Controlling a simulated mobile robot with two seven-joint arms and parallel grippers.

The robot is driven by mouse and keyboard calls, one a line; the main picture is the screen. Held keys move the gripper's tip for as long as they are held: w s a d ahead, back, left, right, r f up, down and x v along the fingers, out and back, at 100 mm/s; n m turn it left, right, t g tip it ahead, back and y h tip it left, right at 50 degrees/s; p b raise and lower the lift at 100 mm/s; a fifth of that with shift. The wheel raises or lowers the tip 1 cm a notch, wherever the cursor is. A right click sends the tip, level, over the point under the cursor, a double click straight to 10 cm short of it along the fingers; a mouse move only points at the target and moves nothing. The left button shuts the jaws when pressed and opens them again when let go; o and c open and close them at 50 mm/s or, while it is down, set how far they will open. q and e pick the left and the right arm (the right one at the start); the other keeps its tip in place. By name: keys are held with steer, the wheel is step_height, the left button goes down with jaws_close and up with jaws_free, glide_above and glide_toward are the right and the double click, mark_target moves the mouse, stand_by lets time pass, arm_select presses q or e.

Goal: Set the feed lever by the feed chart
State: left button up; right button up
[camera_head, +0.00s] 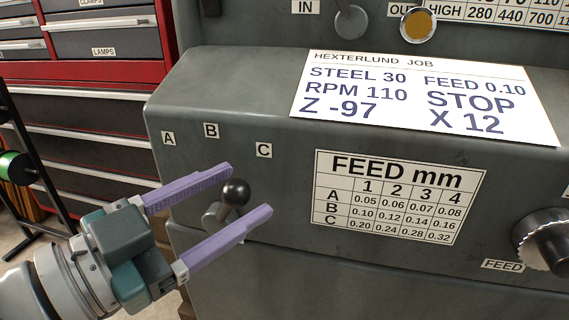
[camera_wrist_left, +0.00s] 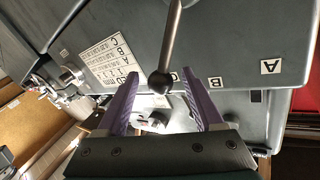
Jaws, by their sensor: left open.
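The feed lever (camera_head: 235,193), with a dark ball knob, sticks out of the grey machine front below the labels A (camera_head: 168,138), B (camera_head: 211,130) and C (camera_head: 264,150). It leans up and right, toward the C side. My left gripper (camera_head: 249,190) is open, its purple fingers on either side of the knob; I cannot tell whether they touch it. The left wrist view shows the knob (camera_wrist_left: 160,84) between the fingers. The feed chart (camera_head: 398,195) lists 0.10 in row B, column 1. The job card (camera_head: 425,100) reads FEED 0.10. My right gripper is out of view.
A knurled feed dial (camera_head: 546,240) projects at the right, beside a FEED label (camera_head: 502,265). A red and grey tool cabinet (camera_head: 95,90) stands behind at the left. A dark stand with a green spool (camera_head: 14,167) is at the left edge.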

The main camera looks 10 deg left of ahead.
arm_select(q)
steer(key=shift+w+d, duration=0.3)
steer(key=shift+w, duration=0.15)
jaws_close()
stand_by(0.3)
stand_by(0.9)
